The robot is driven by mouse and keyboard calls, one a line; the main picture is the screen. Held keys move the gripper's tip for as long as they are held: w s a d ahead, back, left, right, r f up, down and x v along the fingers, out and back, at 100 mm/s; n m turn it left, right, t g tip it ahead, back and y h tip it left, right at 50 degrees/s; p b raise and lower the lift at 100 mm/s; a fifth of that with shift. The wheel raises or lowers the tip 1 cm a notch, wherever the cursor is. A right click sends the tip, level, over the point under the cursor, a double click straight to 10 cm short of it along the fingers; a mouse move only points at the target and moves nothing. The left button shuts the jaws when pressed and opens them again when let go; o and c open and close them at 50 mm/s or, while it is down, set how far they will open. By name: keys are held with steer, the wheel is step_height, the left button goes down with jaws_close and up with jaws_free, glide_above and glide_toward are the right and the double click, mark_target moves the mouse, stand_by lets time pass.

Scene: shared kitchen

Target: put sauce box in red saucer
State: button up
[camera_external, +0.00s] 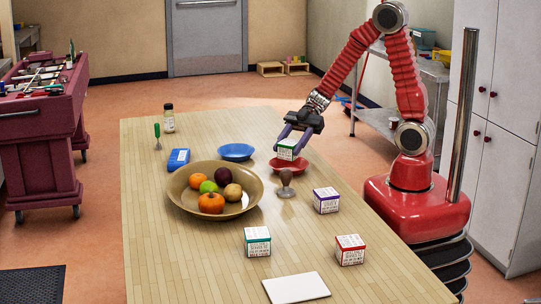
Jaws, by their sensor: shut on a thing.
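My gripper (288,143) is shut on a small white box with a green top (286,151) and dark print. The box is upright, over the red saucer (289,168) on the wooden table. The box hides the saucer's far side, and I cannot tell whether its bottom touches the saucer. Other printed boxes stand on the table: a purple-topped box (326,201), a teal-topped box (257,242) and a red-topped box (350,250).
A wooden stamp-like object (286,184) stands just in front of the saucer. A blue saucer (236,152), a tan fruit bowl (181,197), a blue packet (178,160) and a jar (168,118) are to the left. A white card (296,288) lies in front.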

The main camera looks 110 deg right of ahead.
mark_target(289, 158)
steer(key=shift+f, duration=2.05)
steer(key=o, duration=1)
steer(key=shift+f, duration=0.1)
steer(key=shift+v, duration=0.8)
steer(key=v, duration=1)
steer(key=shift+s+d+r, duration=0.1)
steer(key=shift+d+r, duration=0.05)
steer(key=shift+r, duration=0.05)
